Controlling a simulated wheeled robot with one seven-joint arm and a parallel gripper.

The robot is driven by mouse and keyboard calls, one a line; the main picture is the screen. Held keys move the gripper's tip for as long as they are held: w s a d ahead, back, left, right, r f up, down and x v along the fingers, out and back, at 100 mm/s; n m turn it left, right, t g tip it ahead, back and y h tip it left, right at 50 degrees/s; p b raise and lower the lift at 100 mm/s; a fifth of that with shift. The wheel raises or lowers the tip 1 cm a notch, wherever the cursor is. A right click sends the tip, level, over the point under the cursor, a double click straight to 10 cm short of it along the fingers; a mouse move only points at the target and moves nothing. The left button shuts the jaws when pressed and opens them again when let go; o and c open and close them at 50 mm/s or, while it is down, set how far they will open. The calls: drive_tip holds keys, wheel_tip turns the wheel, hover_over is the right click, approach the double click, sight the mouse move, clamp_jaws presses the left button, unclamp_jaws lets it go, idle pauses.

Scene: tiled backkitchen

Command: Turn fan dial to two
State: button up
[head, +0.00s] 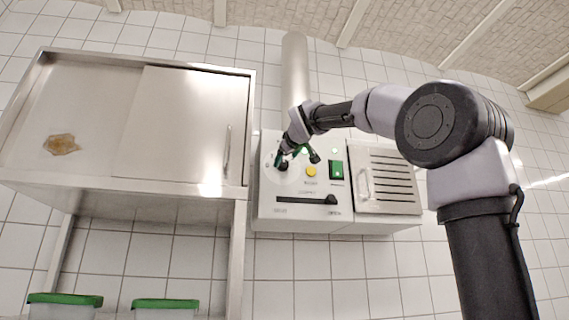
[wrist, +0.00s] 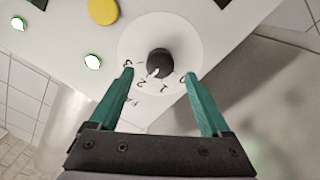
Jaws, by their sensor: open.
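The fan dial is a round black knob (wrist: 160,62) on a white disc with numbers, seen in the wrist view. Its white pointer mark aims down and slightly left, roughly toward the 2; the exact setting is hard to tell. My gripper (wrist: 157,72) is open, its green fingers on either side of the knob with a gap to each. In the head view my gripper (head: 297,158) is at the upper left of the white control box (head: 265,205), and the dial (head: 283,167) shows partly behind a finger.
The box also carries a yellow button (head: 311,171), a green switch (head: 337,170) and a black slider (head: 306,200). A louvered panel with a handle (head: 385,180) is at right. A metal cabinet (head: 190,125) stands close at left, and a pipe (head: 295,70) rises above.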

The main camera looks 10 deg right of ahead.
drive_tip(key=s, duration=0.6)
drive_tip(key=shift+s, duration=0.3)
drive_tip(key=s+d+f+m+g, duration=0.2)
drive_tip(key=s+f+g, duration=0.1)
drive_tip(key=f, duration=0.9)
drive_tip(key=s+d+f+m+g, duration=0.2)
drive_tip(key=d+f+m, duration=0.1)
drive_tip(key=f, duration=0.9)
drive_tip(key=s+f+m+g, duration=0.2)
drive_tip(key=s+f, duration=0.2)
drive_tip(key=f, duration=0.4)
drive_tip(key=s+f+m+g+y, duration=0.1)
drive_tip(key=s+f+m+g, duration=0.1)
drive_tip(key=s+f, duration=0.3)
drive_tip(key=s+f+m+g+y, duration=0.1)
drive_tip(key=s+f, duration=0.4)
drive_tip(key=f, duration=0.8)
drive_tip(key=shift+s+d+f+m+g, duration=0.15)
drive_tip(key=shift+s+d+m+g, duration=0.05)
drive_tip(key=shift+d+m+g, duration=0.25)
